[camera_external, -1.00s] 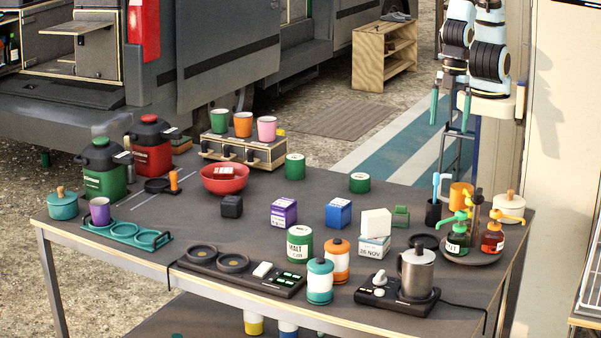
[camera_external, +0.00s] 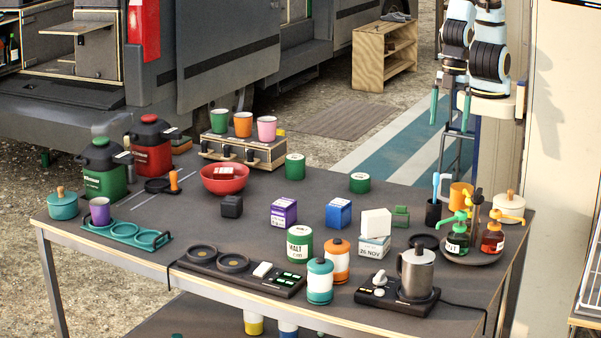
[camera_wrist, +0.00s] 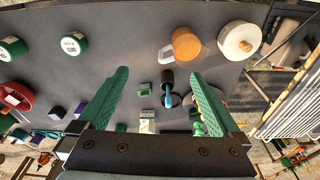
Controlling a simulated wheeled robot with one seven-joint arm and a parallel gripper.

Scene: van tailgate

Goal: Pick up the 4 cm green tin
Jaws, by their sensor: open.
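Two plain green tins with pale labels stand upright on the dark table. The shorter one (camera_external: 359,183) is right of the taller one (camera_external: 295,167). In the wrist view they are at upper left: the right-hand tin (camera_wrist: 74,44) and the left-hand tin (camera_wrist: 12,49). I cannot read which is the 4 cm one. A larger green MALT tin (camera_external: 299,245) stands nearer the front. My gripper (camera_external: 450,112) is open and empty, high above the far right part of the table. In the wrist view, my gripper (camera_wrist: 160,76) has both tins left of its fingers.
A red bowl (camera_external: 224,178), purple box (camera_external: 284,212) and blue box (camera_external: 338,213) stand around the tins. An orange mug (camera_external: 461,195), a black cup (camera_external: 433,213) and a cream pot (camera_external: 508,206) are at right. A rack with cups (camera_external: 243,151) is behind left. Bare tabletop surrounds the shorter tin.

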